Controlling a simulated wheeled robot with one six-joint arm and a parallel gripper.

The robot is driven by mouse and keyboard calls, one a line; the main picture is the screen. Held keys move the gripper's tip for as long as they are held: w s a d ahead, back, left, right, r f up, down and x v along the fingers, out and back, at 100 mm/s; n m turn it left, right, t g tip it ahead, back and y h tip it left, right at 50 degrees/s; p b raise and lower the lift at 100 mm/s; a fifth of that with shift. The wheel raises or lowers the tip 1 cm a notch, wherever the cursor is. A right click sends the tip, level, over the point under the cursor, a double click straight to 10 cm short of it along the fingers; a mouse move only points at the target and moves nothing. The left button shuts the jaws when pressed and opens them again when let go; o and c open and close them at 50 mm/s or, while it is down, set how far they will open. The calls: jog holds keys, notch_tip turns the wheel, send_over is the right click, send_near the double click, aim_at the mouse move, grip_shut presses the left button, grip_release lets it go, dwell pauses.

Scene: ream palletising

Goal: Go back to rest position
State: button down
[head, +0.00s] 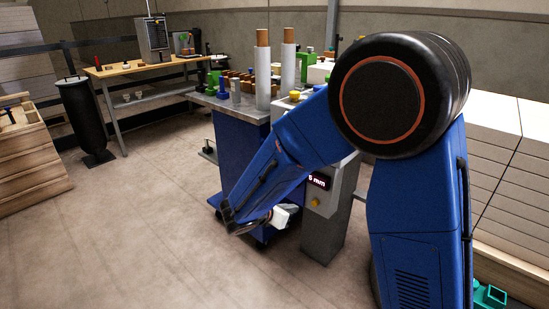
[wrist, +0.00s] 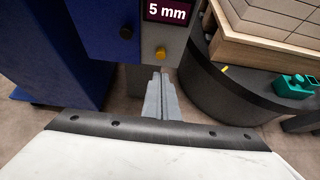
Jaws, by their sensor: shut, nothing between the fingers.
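My gripper (wrist: 161,93) shows in the wrist view as two grey fingers lying together, with no gap and nothing held. It points towards the foot of a grey post (wrist: 165,22) that carries a "5 mm" display. In the head view my blue arm reaches down and left, and a white part of its wrist end (head: 285,215) hangs low beside the same post (head: 327,215). The fingers cannot be made out in the head view.
A blue cabinet with a grey top (head: 238,110) holds rolls and small items behind my arm. A wooden bench (head: 140,66) and a black bin (head: 83,115) stand at the back left. Pale stacks (head: 495,190) stand at the right. The floor (head: 150,220) at left is clear.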

jog(key=s+d+r+m+g+y, duration=0.1)
jog(key=s+d+r+m+g, duration=0.25)
jog(key=s+d+m, duration=0.45)
jog(key=s+d+r+m+g+y, duration=0.1)
jog(key=s+d+r+m+g, duration=0.1)
jog(key=s+d+r+m, duration=0.6)
jog(key=s+d+r+m+t+y, duration=0.1)
jog(key=s+d+m+t+y, duration=0.1)
jog(key=s+m+y, duration=0.4)
jog(key=shift+s+d+m, duration=0.35)
jog(key=shift+s+m, duration=2.05)
jog(key=shift+s, duration=2.35)
jog(key=shift+r, duration=0.1)
